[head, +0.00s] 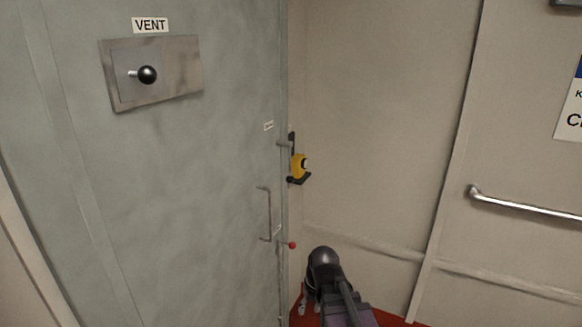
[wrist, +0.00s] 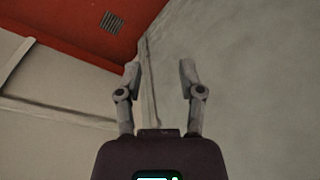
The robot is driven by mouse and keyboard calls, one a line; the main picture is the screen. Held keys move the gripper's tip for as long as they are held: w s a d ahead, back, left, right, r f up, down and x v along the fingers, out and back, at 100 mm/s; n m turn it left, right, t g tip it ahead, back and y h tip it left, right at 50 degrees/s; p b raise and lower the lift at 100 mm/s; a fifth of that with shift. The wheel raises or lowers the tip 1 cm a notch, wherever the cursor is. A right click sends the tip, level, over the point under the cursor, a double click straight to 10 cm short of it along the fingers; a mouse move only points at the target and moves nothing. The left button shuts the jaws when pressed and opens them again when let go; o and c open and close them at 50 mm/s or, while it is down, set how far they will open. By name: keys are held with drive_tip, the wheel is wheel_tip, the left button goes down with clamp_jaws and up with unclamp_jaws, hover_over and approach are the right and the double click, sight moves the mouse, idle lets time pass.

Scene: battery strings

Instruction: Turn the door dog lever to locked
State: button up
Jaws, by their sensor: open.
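The grey-green door (head: 190,190) fills the left of the head view, with a vertical bar handle (head: 268,213) near its right edge. A small lever with a red knob (head: 292,245) sticks out at the door's edge just below the handle; it looks like the dog lever. Its locked or unlocked position cannot be told. My gripper (wrist: 159,75) is open and empty in the wrist view, its two fingers apart. In the head view, my gripper (head: 309,299) is low, below and slightly right of the red knob and apart from it, partly hidden by my arm. The wrist view does not show the lever.
A VENT plate (head: 180,60) with a black ball lever (head: 147,75) is on the door's upper left. A yellow device (head: 299,166) sits beside the door edge above the handle. A metal rail (head: 525,206) runs along the right wall. The floor (head: 395,320) is red.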

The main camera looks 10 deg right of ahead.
drive_tip(key=w+a+r+n+t+y+p, duration=0.25)
drive_tip(key=w+r+y, duration=0.25)
drive_tip(key=w, duration=0.6)
drive_tip(key=n+t+y+p, duration=0.3)
drive_tip(key=n+t+y, duration=0.25)
drive_tip(key=t, duration=0.45)
approach(290, 175)
wheel_tip(290, 175, up, 2)
drive_tip(key=s+d, duration=0.2)
drive_tip(key=s, duration=0.1)
drive_tip(key=shift+w+d+r+m, duration=0.35)
drive_tip(key=shift+w+r+m, duration=0.05)
drive_tip(key=shift+r, duration=0.15)
drive_tip(key=x, duration=1.4)
drive_tip(key=shift+r, duration=0.1)
drive_tip(key=shift+s, duration=0.1)
drive_tip(key=shift+c, duration=0.2)
clamp_jaws()
